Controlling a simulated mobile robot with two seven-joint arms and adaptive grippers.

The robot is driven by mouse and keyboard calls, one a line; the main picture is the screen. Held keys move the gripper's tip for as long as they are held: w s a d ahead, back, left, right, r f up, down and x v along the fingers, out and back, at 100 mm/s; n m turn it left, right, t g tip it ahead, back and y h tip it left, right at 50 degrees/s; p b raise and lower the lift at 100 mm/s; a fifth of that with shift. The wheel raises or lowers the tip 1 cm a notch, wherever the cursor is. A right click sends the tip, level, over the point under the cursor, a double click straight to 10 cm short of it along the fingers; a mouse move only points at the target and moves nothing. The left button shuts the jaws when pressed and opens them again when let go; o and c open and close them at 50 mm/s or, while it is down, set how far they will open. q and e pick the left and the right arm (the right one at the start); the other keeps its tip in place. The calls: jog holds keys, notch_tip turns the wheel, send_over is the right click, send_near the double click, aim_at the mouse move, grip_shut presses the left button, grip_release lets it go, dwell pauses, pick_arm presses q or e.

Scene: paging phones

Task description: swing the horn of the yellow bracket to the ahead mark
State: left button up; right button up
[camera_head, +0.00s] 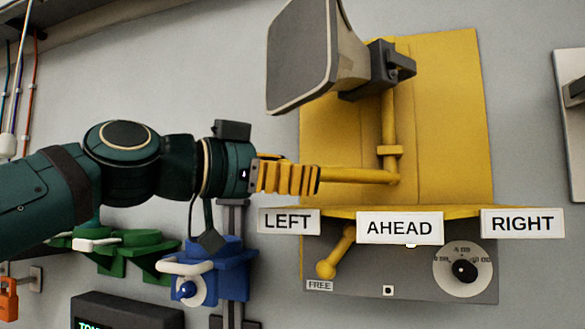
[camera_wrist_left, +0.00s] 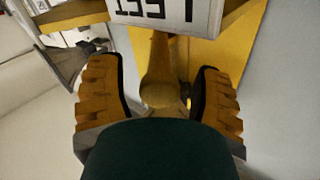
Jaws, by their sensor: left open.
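The grey horn (camera_head: 303,55) sits high on the yellow bracket (camera_head: 455,130) and its mouth faces left. A yellow bar (camera_head: 355,175) reaches left from the foot of the horn's post, above the LEFT mark (camera_head: 289,221). The AHEAD mark (camera_head: 399,228) is at the middle of the shelf edge and the RIGHT mark (camera_head: 522,222) at its right. My left gripper (camera_head: 317,180) is at the bar's left end. In the left wrist view the bar's end (camera_wrist_left: 160,88) lies between the open fingers, with gaps on both sides. My right gripper is not in view.
Below the shelf, a grey panel holds a yellow-knobbed lever (camera_head: 326,268) near a FREE label and a round dial (camera_head: 463,269). Blue (camera_head: 225,270) and green (camera_head: 135,245) wall fixtures are below my left arm. Bare wall lies between the bracket and the far-right grey box.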

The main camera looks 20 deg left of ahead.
pick_arm(q)
jog(key=shift+w+d, duration=0.15)
grip_shut()
jog(key=shift+d, duration=0.15)
dwell(0.5)
